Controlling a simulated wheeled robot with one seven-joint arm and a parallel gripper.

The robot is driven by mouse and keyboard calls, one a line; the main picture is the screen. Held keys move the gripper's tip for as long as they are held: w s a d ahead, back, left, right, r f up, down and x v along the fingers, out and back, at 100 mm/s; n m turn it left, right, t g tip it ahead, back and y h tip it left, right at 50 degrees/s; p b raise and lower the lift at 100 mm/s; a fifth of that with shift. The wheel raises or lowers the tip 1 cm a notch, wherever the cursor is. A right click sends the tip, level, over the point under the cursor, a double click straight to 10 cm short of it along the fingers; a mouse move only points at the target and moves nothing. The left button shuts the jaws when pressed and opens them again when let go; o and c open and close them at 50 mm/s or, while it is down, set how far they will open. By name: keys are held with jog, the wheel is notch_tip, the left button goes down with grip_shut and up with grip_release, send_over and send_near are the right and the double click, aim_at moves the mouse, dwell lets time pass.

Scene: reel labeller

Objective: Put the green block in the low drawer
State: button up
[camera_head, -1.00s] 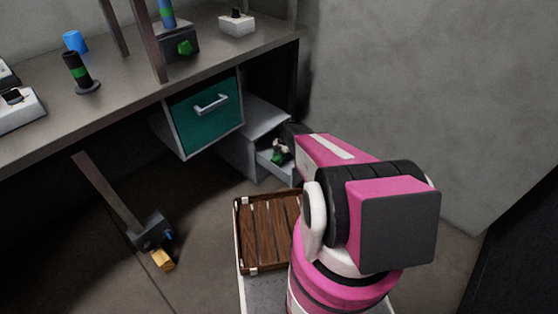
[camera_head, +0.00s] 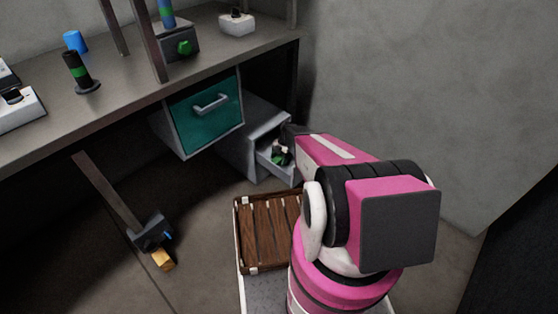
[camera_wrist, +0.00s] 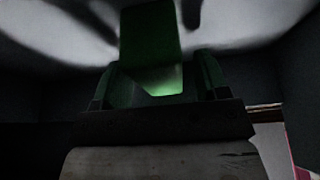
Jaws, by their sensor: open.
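The low drawer (camera_head: 280,174) is grey and stands pulled open under the bench, left of my arm. My gripper is at this drawer, mostly hidden by my arm and the drawer walls in the head view. A small patch of green (camera_head: 277,159) shows inside the drawer there. In the wrist view the green block (camera_wrist: 151,38) is large, just beyond my open fingers (camera_wrist: 158,76). A gap shows between the block and the fingers on either side. Dark walls surround them. Whether the block rests on the drawer floor is hard to tell in the shadow.
A teal-fronted drawer (camera_head: 206,118) with a grey handle hangs shut to the left, higher up. The bench top (camera_head: 130,80) is above. A wooden slatted crate (camera_head: 268,232) is below the low drawer.

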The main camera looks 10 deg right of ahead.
jog(key=v, duration=1.1)
jog(key=shift+s+a, duration=0.1)
jog(key=s+a+r+m+t+h, duration=0.2)
jog(key=s+a+r+m+h, duration=0.1)
jog(key=s+r+m, duration=1.9)
jog(key=m, duration=0.3)
jog(key=shift+s+a+t+h, duration=0.2)
jog(key=shift+s+t+h, duration=0.05)
jog(key=shift+t+h, duration=0.15)
